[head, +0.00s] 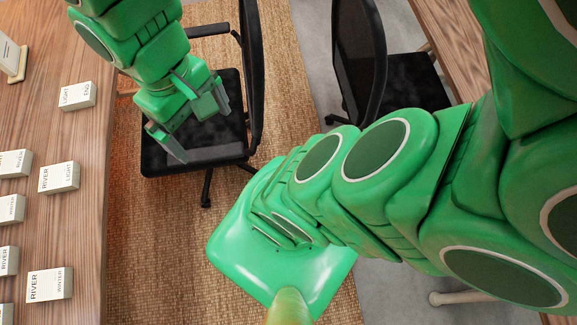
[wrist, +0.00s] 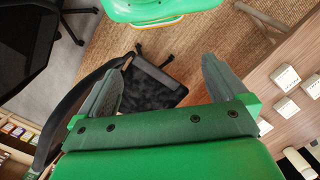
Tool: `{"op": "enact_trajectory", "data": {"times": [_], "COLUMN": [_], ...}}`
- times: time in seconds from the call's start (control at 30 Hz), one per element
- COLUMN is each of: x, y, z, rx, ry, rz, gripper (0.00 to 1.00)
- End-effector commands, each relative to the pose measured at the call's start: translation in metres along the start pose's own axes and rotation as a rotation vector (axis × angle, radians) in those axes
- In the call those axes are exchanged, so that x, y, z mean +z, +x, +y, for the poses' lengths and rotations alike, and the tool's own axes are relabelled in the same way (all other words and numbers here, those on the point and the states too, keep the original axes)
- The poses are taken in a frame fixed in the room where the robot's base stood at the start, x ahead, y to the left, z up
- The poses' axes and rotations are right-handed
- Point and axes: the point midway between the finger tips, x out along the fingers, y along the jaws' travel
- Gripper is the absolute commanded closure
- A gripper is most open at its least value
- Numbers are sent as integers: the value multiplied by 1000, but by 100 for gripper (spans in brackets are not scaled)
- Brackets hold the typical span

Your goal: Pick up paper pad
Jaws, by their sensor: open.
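Several small white blocks with printed words lie on the wooden table at the left of the head view, among them a RIVER WINTER block (head: 49,285), a RIVER LIGHT block (head: 59,178) and a LIGHT END block (head: 77,96). I cannot tell which thing, if any, is the paper pad. My gripper (head: 195,131) is open and empty, to the right of the table edge and above a black chair seat. In the wrist view its spread fingers (wrist: 163,70) have nothing between them. White blocks (wrist: 285,77) show at the right there.
The wooden table (head: 85,215) fills the left. A black chair (head: 190,155) stands beside it under my gripper. Another black chair (head: 395,85) stands by a second table (head: 450,35). A woven rug (head: 150,235) covers the floor. A white stand (head: 10,55) is at the far left.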

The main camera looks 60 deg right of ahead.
Motion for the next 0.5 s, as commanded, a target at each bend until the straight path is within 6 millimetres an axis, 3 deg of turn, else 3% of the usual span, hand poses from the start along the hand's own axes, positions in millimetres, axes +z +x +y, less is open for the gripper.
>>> {"op": "enact_trajectory", "data": {"times": [0.03,0.33,0.5], "x": [0,-3,-29], "y": [2,4,10], "z": [12,17,19], "rx": [29,40,50], "ry": [39,47,-9], "rz": [-12,-17,14], "gripper": [0,0,0]}}
